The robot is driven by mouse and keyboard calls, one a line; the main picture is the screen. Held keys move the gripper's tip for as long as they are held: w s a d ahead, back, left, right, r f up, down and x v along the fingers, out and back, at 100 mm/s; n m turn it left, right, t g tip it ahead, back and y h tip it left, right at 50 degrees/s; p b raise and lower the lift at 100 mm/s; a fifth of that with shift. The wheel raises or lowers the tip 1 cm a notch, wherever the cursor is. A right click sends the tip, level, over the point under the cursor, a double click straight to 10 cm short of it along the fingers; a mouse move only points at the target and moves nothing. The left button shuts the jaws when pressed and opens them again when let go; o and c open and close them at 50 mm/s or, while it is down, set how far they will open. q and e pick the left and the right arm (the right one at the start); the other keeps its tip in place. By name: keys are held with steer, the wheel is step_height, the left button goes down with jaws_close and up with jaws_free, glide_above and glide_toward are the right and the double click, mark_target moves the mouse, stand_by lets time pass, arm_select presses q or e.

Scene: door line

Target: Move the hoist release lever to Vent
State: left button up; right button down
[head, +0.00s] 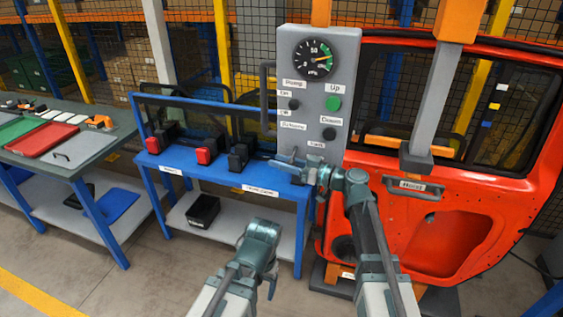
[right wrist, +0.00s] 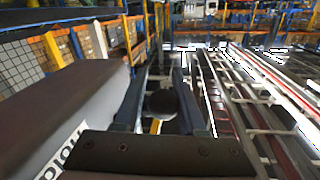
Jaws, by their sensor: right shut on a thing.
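The grey hoist panel (head: 342,60) stands at the centre of the head view, with a gauge, buttons and small labels. A label low on it (head: 316,144) seems to read Vent. My right gripper (head: 291,160) is at the panel's lower left part and covers the lever there. In the right wrist view, its two fingers stand on either side of a dark round knob (right wrist: 161,103), which I take to be the release lever's end; the gripper is shut on it. The lever's exact angle is hidden. My left gripper (head: 271,284) hangs low in front; its jaws are unclear.
A red door (head: 470,210) fills the right, with a grey hoist post (head: 437,85) in front. A blue bench (head: 230,178) with black and red clamps stands left of the panel. A grey table (head: 95,145) with trays is further left. Floor between them is clear.

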steer(key=shift+r, duration=0.25)
stand_by(0.4)
step_height(320, 180, up, 4)
steer(key=m+p, duration=0.3)
steer(key=m, duration=0.1)
steer(key=m+g+p, duration=0.1)
steer(key=m+p, duration=0.2)
steer(key=m, duration=0.1)
steer(key=shift+h+p, duration=0.4)
steer(key=shift+r+m, duration=0.15)
steer(key=shift+m, duration=0.45)
steer(key=shift+w+p, duration=0.1)
steer(key=shift+p, duration=0.25)
steer(key=c, duration=0.6)
jaws_free()
steer(key=shift+r, duration=0.1)
steer(key=shift+o, duration=0.4)
steer(key=shift+d, duration=0.1)
